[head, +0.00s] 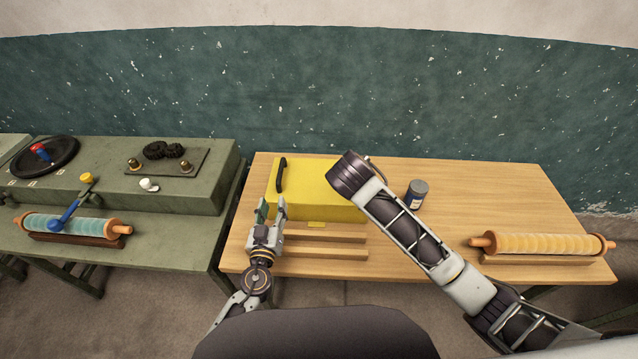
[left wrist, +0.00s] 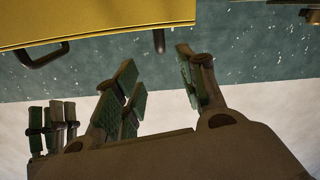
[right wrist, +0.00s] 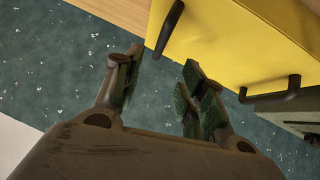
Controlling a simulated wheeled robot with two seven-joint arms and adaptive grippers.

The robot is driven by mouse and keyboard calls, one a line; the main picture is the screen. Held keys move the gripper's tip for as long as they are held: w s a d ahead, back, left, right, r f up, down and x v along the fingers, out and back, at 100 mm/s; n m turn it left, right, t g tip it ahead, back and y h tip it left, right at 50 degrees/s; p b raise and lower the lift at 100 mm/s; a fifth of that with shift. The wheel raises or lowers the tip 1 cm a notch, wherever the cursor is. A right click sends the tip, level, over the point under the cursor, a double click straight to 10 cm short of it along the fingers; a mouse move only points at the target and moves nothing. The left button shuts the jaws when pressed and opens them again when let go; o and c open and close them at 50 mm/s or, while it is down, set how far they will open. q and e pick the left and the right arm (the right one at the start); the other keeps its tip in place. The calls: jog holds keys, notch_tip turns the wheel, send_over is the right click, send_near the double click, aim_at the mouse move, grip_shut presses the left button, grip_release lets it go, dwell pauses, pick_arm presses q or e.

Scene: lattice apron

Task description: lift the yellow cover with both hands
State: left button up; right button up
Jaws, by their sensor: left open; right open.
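The yellow cover (head: 318,200) sits on the wooden table, with a dark handle (head: 281,175) at its left end. Two dark handles show on the cover (left wrist: 110,18) in the left wrist view, one of them (left wrist: 158,41) appearing in line with the gap between my fingers. My left gripper (head: 271,208) is open and empty at the cover's front left corner. My right gripper (right wrist: 162,62) is open; a handle (right wrist: 169,28) of the cover (right wrist: 235,40) appears just beyond its fingertips. In the head view my right arm hides that gripper and the cover's right end.
Wooden slats (head: 325,237) lie in front of the cover. A small can (head: 416,194) stands right of it, near my right arm. A yellow roller (head: 542,244) lies at the table's right. A green bench (head: 190,195) with a blue roller (head: 75,228) stands left.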

aim_at(280, 172)
pick_arm(q)
jog(key=shift+s, duration=0.1)
pick_arm(e)
jog(key=shift+s, duration=0.1)
pick_arm(q)
jog(key=shift+w+d, duration=0.2)
jog(key=shift+w, duration=2.1)
jog(key=shift+w+d, duration=0.25)
jog(key=shift+w, duration=2.05)
jog(key=shift+w+d, duration=0.2)
jog(key=shift+w, duration=2.1)
pick_arm(e)
jog(key=shift+x, duration=6.95)
pick_arm(q)
grip_shut()
pick_arm(e)
grip_shut()
pick_arm(q)
jog(key=shift+w+r, duration=0.1)
jog(key=shift+r, duration=0.05)
pick_arm(e)
jog(key=shift+r, duration=0.15)
